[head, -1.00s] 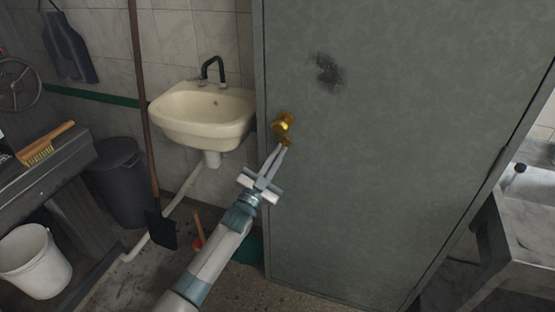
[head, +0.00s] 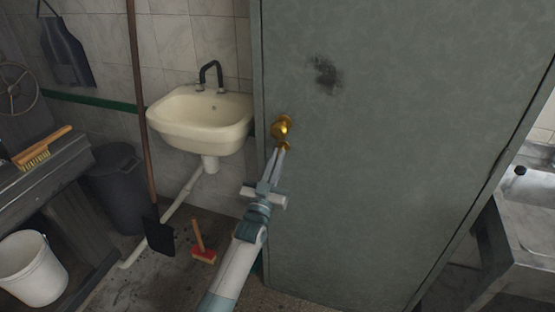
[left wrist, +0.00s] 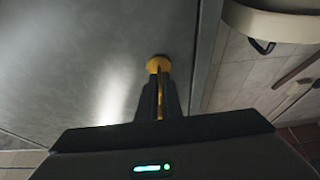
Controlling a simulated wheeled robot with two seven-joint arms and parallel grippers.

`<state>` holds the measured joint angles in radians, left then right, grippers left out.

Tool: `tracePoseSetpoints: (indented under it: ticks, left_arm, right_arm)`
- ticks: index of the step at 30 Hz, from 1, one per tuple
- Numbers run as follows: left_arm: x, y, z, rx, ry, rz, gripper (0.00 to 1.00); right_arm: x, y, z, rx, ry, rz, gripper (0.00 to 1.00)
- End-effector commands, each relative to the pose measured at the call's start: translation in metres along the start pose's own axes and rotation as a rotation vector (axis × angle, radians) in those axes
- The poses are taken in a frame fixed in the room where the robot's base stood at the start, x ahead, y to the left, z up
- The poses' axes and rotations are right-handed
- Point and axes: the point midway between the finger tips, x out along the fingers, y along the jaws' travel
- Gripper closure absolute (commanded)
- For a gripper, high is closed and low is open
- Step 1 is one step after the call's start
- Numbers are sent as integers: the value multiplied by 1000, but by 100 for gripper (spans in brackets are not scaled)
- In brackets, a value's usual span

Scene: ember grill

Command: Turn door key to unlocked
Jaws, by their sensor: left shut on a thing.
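The grey-green metal door (head: 390,130) stands upright in the middle of the head view. A brass knob or lock (head: 282,126) sits near its left edge, with the brass key (head: 286,146) just below it. My left gripper (head: 281,151) is shut on the key from below. In the left wrist view the gripper (left wrist: 160,95) has its fingers on either side of the yellow key (left wrist: 160,100), under the round brass plate (left wrist: 158,64). The fingers hide part of the key. My right gripper is not in view.
A cream sink (head: 203,117) with a black tap is on the wall left of the door. A long-handled shovel (head: 159,234) leans there, near a red brush (head: 202,255) on the floor. A metal counter (head: 530,215) stands at the right.

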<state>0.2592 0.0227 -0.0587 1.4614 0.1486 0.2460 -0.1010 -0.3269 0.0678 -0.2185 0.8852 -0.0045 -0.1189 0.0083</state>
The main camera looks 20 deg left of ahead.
Motion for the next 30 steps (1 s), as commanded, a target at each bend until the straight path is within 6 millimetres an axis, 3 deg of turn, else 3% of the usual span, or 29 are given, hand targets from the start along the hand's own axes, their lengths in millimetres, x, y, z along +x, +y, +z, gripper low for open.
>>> tracePoseSetpoints:
  ticks: [5, 6, 8, 20, 26, 30]
  left_arm:
    - [0, 0, 1, 1, -2, 0, 100]
    - [0, 0, 1, 1, -2, 0, 88]
    - [0, 0, 1, 1, -2, 0, 77]
    - [-3, 0, 1, 2, -1, 1, 77]
    - [-20, 0, 2, 2, -1, 1, 77]
    - [-42, 0, 3, 2, -2, 1, 77]
  right_arm:
    - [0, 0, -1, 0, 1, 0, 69]
    - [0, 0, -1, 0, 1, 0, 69]
    - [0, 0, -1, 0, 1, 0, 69]
    - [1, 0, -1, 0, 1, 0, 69]
    - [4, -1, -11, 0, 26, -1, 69]
    - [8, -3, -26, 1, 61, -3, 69]
